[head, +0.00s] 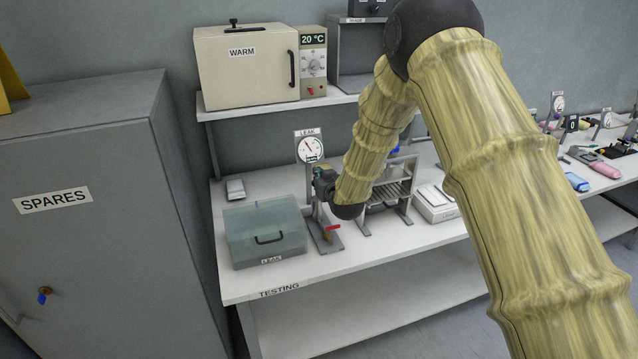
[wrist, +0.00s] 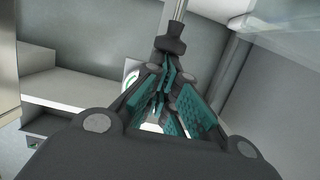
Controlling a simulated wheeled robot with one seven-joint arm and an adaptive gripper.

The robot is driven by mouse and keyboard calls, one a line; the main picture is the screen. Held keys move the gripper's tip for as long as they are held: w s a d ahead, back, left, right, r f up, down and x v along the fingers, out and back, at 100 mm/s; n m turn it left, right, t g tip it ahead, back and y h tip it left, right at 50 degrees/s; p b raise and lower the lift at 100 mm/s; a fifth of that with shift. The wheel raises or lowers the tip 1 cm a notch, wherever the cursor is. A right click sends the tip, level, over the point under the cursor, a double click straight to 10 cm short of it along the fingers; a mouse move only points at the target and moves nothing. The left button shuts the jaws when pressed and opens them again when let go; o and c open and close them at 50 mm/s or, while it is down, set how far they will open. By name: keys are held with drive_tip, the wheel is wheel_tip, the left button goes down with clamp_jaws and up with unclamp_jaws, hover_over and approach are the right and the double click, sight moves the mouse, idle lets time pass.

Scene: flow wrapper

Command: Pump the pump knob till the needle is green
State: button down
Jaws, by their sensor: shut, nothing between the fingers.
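The leak gauge (head: 310,148) stands on a post on the testing bench; its needle tilts to the upper left and looks off the small green patch low on the dial. A slice of a dial with a green arc (wrist: 132,76) shows behind my fingers in the wrist view. A dark knob on a silver rod (wrist: 172,42) sits just past my fingertips in the wrist view; contact is unclear. My gripper (head: 320,178) is shut and empty beside the gauge post, also in the wrist view (wrist: 168,78). In the head view it hides the knob.
A clear lidded leak box (head: 262,236) stands left of the post, and a red lever (head: 333,228) is at its base. A wire rack (head: 392,190) and white scale (head: 436,203) stand to the right. A shelf with the warm oven (head: 245,75) overhangs behind.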

drive_tip(key=b+v, duration=0.4)
drive_tip(key=v, duration=0.6)
drive_tip(key=shift+r, duration=0.35)
